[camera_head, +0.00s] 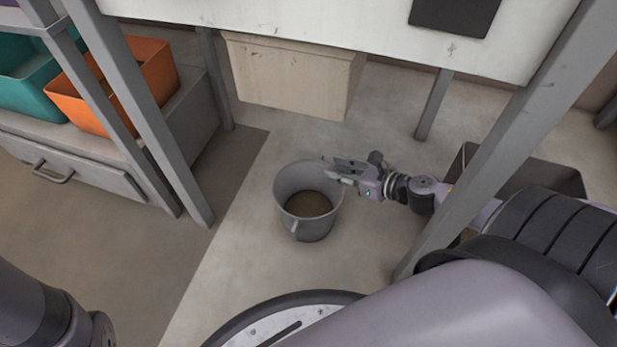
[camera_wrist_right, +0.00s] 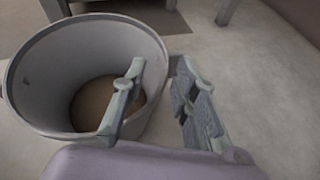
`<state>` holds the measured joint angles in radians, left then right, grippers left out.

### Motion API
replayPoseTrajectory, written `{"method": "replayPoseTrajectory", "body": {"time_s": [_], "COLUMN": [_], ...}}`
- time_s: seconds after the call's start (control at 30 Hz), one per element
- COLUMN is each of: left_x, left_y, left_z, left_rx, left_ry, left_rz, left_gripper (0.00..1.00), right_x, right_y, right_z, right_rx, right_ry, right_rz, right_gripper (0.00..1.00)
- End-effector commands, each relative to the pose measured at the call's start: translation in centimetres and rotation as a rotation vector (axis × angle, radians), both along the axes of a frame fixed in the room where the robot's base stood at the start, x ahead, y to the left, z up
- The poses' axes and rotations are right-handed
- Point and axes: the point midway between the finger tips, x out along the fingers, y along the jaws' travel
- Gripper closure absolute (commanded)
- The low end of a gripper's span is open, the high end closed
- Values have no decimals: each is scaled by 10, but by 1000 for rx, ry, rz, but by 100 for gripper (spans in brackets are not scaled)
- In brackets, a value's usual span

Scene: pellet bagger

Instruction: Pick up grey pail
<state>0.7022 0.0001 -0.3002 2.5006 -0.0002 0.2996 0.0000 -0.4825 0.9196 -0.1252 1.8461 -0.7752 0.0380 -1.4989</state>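The grey pail (camera_head: 308,225) stands upright on the floor in the middle of the head view, with brown material in its bottom. It fills the left of the right wrist view (camera_wrist_right: 38,72). My right gripper (camera_head: 338,171) is at the pail's right rim. Its fingers are spread apart, open; in the right wrist view (camera_wrist_right: 160,95) one finger lies over the pail's opening and the other is outside the wall. The rim runs between them, and I cannot tell whether either finger touches it. My left gripper is not in view; only part of my left arm shows.
Grey frame legs (camera_head: 160,130) stand left of the pail, and another slanted post (camera_head: 490,140) crosses near my right arm. A beige box (camera_head: 285,75) hangs behind. Orange (camera_head: 150,65) and teal (camera_head: 22,85) bins sit at left. A dark open container (camera_head: 545,178) is at right.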

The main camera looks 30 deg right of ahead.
Motion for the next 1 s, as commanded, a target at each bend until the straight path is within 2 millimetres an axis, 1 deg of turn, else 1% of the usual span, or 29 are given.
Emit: {"method": "replayPoseTrajectory", "body": {"time_s": [0.03, 0.07, 0.23, 0.53, 0.93, 1.0], "left_x": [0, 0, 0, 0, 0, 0], "left_y": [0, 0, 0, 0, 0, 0], "left_z": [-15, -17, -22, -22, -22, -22], "left_rx": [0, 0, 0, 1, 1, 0], "left_ry": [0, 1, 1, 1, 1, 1], "left_rz": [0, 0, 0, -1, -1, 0], "left_gripper": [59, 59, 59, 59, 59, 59], "right_x": [8, 11, 23, 25, 25, 25], "right_y": [2, 3, 9, 9, 9, 9], "right_z": [-10, -10, -12, -12, -12, -12], "right_rx": [-4, -4, -1, 0, 0, 0], "right_ry": [-4, -4, -3, 0, 0, 0], "right_rz": [4, 4, 1, -1, -1, -1], "right_gripper": [73, 73, 73, 73, 99, 100]}}
